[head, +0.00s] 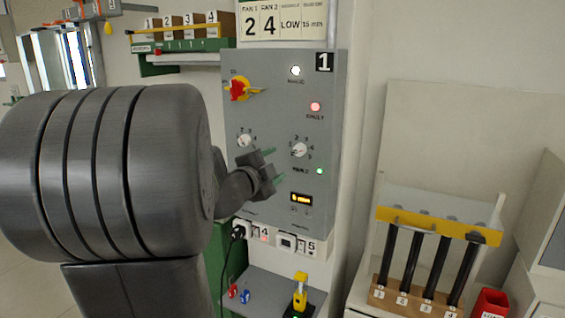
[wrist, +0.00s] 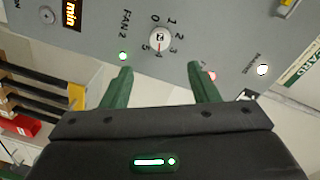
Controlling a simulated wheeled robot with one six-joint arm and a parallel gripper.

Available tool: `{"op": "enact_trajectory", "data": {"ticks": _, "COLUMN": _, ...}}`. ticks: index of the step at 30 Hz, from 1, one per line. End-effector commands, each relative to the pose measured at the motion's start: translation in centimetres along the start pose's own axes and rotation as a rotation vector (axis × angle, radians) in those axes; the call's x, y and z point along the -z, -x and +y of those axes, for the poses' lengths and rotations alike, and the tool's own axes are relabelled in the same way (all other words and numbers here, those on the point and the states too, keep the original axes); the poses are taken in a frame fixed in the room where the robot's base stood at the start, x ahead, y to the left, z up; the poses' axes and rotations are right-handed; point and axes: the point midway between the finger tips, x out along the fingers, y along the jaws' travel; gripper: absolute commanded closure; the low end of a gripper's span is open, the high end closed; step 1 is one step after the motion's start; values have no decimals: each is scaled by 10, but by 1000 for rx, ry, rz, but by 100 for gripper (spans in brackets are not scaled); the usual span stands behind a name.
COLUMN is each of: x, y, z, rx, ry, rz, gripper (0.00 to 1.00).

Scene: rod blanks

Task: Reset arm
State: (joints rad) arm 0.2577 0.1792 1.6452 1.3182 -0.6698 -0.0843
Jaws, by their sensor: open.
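My gripper (head: 274,167) is open and empty in front of the lower middle of the grey control panel (head: 270,220). In the wrist view its two green fingers (wrist: 160,72) are spread, with the FAN 2 knob (wrist: 160,39) beyond and between their tips, apart from them. The same knob (head: 299,150) shows in the head view, right of the gripper. A second knob (head: 244,140) sits to its left. A red and yellow rotary switch (head: 240,89) is at the panel's upper left. My arm covers part of the panel's left side and what lies behind it.
White (head: 295,71), red (head: 315,106) and green (head: 319,171) lamps are lit. An orange display (head: 301,198) glows below. Sockets (head: 288,242) and a shelf with a yellow-handled device (head: 300,290) lie under the panel. Black rods (head: 411,258) stand in a rack at right, beside a red bin (head: 490,303).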

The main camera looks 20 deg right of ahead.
Motion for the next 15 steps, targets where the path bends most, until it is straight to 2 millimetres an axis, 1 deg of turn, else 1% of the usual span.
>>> {"op": "enact_trajectory", "data": {"ticks": 1, "x": 0, "y": 6, "z": 0, "rx": 1, "ry": -1, "rz": -1, "gripper": 45}}
{"op": "enact_trajectory", "data": {"ticks": 3, "x": 0, "y": 11, "z": 0, "rx": 0, "ry": -1, "rz": -2, "gripper": 45}}
{"op": "enact_trajectory", "data": {"ticks": 6, "x": 0, "y": 14, "z": 0, "rx": -1, "ry": 0, "rz": -1, "gripper": 45}}
{"op": "enact_trajectory", "data": {"ticks": 15, "x": 0, "y": 15, "z": 0, "rx": -1, "ry": 0, "rz": 0, "gripper": 45}}
